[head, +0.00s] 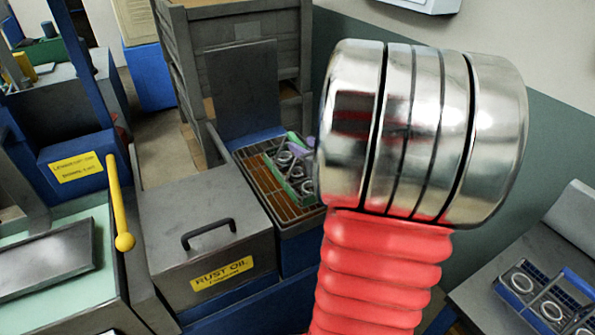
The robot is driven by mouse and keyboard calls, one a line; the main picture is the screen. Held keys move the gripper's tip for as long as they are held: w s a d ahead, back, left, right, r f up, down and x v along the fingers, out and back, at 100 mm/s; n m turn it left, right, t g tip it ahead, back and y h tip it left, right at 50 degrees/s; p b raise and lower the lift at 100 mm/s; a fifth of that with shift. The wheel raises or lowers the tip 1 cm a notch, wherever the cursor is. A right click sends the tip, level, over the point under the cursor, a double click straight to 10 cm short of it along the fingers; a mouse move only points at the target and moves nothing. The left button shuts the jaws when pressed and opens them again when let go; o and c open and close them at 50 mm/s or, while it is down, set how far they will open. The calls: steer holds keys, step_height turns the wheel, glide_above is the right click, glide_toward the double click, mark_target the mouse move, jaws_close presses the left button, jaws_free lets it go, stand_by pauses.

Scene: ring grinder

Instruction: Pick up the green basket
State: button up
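The green basket (293,186) sits on a brown slatted rack in an open blue-framed bay, left of the middle in the head view. Several metal rings lie in it. Its right end is hidden behind my large silver and red arm. A small purple-grey piece shows at the basket's far right, against the arm's edge; I cannot tell what it is. My gripper cannot be made out in this view, so its distance from the basket does not show.
A grey lidded box labelled "RUST OIL" (208,240) stands left of the rack. An upright dark panel (243,90) rises behind the rack. A yellow-handled lever (119,205) is further left. A blue basket with rings (545,298) sits on a grey surface at lower right.

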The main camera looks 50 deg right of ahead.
mark_target(300, 142)
steer(key=shift+x, duration=2.45)
steer(key=shift+c, duration=0.6)
jaws_close()
steer(key=shift+r, duration=0.1)
